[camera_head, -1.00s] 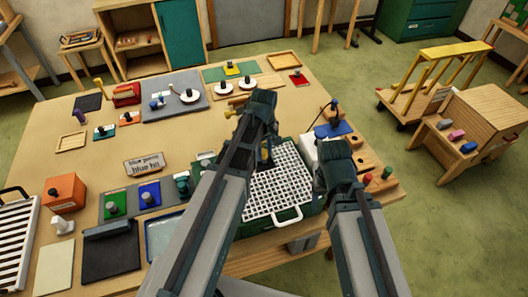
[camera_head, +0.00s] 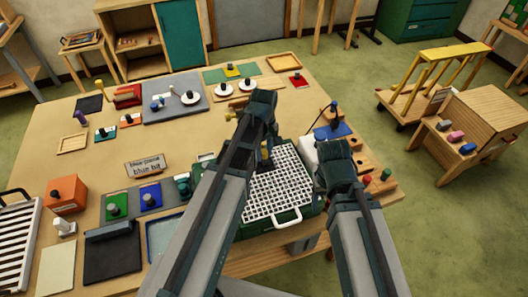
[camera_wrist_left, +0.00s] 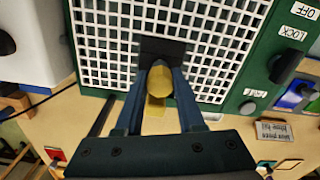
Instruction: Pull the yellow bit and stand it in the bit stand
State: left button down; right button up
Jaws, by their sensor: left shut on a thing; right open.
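The yellow bit (camera_wrist_left: 158,83) shows in the left wrist view as a round yellow top between my left fingers, at a dark square opening in the white grid (camera_wrist_left: 108,50) of the green machine. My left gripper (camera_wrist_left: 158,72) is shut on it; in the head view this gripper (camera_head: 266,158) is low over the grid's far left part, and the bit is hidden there. I cannot tell how deep the bit sits. My right gripper (camera_head: 320,185) is open beside the machine's right side, its fingertips mostly hidden. A wooden block with red and green pegs (camera_head: 376,176), possibly the bit stand, is right of it.
A sign reading "blue piece, blue bit" (camera_head: 145,163) lies left of the machine. A white box (camera_head: 309,152) and a blue pad with a thin post (camera_head: 334,130) are close to my right arm. Bare tabletop lies around the sign.

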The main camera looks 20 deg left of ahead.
pick_arm(q)
jog(key=shift+r, duration=0.25)
dwell(0.3)
jog(key=shift+r+p, duration=0.7)
jog(key=shift+p, duration=0.25)
jog(key=c, duration=1.2)
grip_release()
jog(key=shift+c, duration=0.2)
grip_shut()
